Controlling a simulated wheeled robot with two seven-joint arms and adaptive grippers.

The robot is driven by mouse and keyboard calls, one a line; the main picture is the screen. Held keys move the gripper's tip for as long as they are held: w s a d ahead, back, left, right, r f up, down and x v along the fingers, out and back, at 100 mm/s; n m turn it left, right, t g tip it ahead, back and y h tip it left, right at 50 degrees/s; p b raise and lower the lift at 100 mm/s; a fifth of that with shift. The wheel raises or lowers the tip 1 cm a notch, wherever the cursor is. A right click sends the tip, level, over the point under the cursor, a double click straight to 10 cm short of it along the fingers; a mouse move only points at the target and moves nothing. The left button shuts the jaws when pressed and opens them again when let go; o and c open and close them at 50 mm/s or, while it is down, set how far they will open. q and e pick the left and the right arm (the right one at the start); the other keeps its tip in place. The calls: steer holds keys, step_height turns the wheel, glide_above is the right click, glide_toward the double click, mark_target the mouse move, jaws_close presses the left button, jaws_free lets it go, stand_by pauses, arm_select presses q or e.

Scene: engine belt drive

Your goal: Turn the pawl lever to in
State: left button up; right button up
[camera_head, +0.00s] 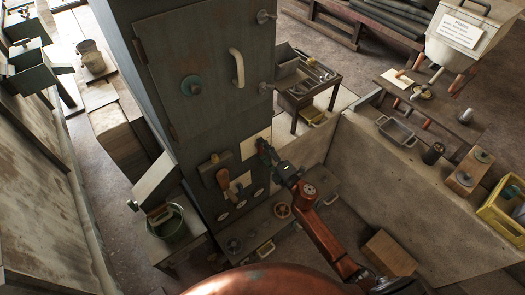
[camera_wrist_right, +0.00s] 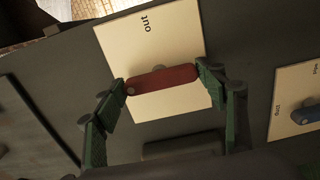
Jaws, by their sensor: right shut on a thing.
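The pawl lever (camera_wrist_right: 163,79) is a short red bar on a cream plate (camera_wrist_right: 150,35) in the right wrist view. The bar lies across the plate, slightly tilted. My right gripper (camera_wrist_right: 160,81) has its green fingers at the two ends of the bar and is shut on it. In the head view the right gripper (camera_head: 267,153) is against the cabinet front beside the plate (camera_head: 253,144), and it hides the lever. My left gripper is not in view.
A plate with a blue lever (camera_wrist_right: 306,113) is close to the right in the wrist view. In the head view, a wooden-handled lever (camera_head: 223,178) and several dials are left of the gripper on the grey cabinet (camera_head: 205,60). A low wall (camera_head: 400,190) stands to the right.

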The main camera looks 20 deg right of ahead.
steer(key=shift+a, duration=0.1)
steer(key=o, duration=1.2)
steer(key=shift+c, duration=0.2)
steer(key=v, duration=1.2)
